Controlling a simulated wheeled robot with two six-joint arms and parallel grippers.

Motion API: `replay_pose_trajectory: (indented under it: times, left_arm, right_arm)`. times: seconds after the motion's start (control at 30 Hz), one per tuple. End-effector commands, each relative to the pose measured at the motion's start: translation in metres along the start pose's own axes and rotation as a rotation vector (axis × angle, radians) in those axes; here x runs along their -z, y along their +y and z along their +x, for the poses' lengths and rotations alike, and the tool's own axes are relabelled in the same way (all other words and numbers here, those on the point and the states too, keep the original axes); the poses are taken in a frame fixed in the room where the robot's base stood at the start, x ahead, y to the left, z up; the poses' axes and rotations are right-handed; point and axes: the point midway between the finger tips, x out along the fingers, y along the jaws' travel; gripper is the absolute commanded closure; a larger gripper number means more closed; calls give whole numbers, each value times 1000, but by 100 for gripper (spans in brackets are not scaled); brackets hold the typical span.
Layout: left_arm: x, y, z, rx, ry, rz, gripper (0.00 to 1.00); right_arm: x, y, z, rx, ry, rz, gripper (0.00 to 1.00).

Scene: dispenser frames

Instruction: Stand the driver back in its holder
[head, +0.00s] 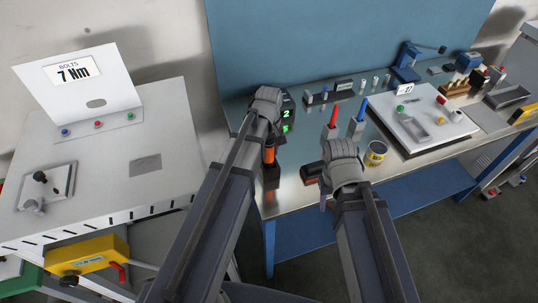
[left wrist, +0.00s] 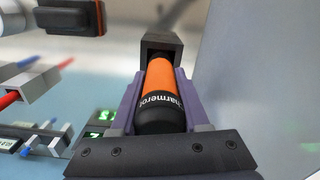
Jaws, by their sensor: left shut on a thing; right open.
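The driver (head: 269,154), an orange and black cylinder, is in my left gripper (head: 268,141). In the left wrist view the driver (left wrist: 162,95) lies between the two purple fingers of my left gripper (left wrist: 160,85), shut on it. A dark square holder (head: 271,178) stands on the bench directly below the driver. In the left wrist view the holder (left wrist: 162,46) lies in line with the driver's far end. I cannot tell how deep that end sits in it. My right gripper (head: 324,192) is open near the bench's front edge, its fingers mostly hidden by its wrist.
A dark and red-brown block (head: 311,172) lies beside my right gripper. Green displays (head: 286,115) stand behind the driver. Red (head: 334,115) and blue (head: 361,110) tools stand upright in blocks to the right. A yellow tin (head: 376,154) and a white board (head: 425,118) are further right.

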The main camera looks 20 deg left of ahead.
Motion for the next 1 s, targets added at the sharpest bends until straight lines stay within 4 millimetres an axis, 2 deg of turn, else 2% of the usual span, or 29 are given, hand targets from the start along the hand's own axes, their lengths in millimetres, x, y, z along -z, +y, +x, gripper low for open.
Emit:
replay_pose_trajectory:
  times: [0.3,0.33,0.6,1.0]
  left_arm:
    - [0,0,2,0,0,0,100]
    - [0,0,2,0,0,0,54]
    - [0,0,1,0,0,0,25]
    - [0,0,-4,0,0,0,25]
  right_arm:
    - [0,0,2,0,0,0,50]
    - [0,0,2,0,0,0,50]
    - [0,0,1,0,0,0,50]
    - [0,0,-4,0,0,0,50]
